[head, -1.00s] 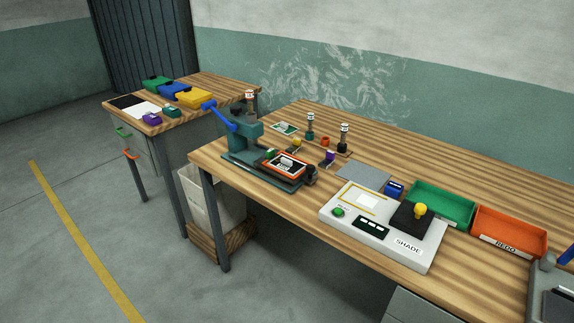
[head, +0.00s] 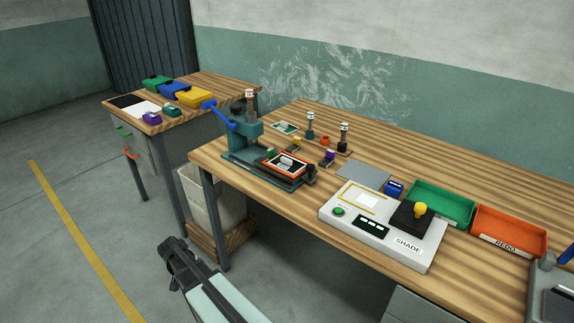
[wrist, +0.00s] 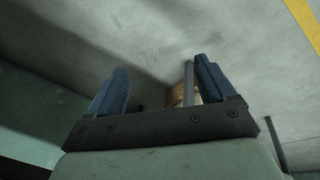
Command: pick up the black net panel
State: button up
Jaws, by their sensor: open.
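A flat black panel (head: 125,101) lies on the left bench, beside a white sheet (head: 145,110); it looks like the black net panel, though no mesh shows at this size. My gripper (head: 174,250) enters at the bottom of the head view, in front of the benches and well away from the panel. In the wrist view, the two blue fingers of my gripper (wrist: 160,88) are wide apart with nothing between them. The wrist view shows floor and wall, not the panel.
A teal press (head: 240,138) with a blue lever stands on the main bench. A white SHADE device (head: 340,222), green tray (head: 440,204) and orange REDO tray (head: 510,232) sit further right. A pale waste bin (head: 195,197) stands between benches.

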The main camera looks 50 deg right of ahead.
jog(key=w+d+r+m+t+h, duration=0.1)
jog(key=w+d+r+m, duration=0.1)
jog(key=w+d+r, duration=0.35)
jog(key=w+d+r+m+t, duration=0.1)
jog(key=w+d+r+m, duration=0.15)
jog(key=w+r, duration=0.5)
jog(key=d+r+m+h, duration=0.1)
jog(key=d+r+m, duration=0.2)
jog(key=d+r, duration=0.95)
notch_tip(320, 180, up, 22)
jog(key=m+g+y, duration=0.1)
jog(key=g+y, duration=0.1)
jog(key=y, duration=0.3)
send_over(287, 156)
jog(key=s+a, duration=0.3)
jog(key=a, duration=0.1)
notch_tip(287, 156, down, 8)
jog(key=shift+f, duration=0.2)
jog(key=shift+s+d+f, duration=0.1)
jog(key=shift+f, duration=2.5)
jog(key=shift+c, duration=0.4)
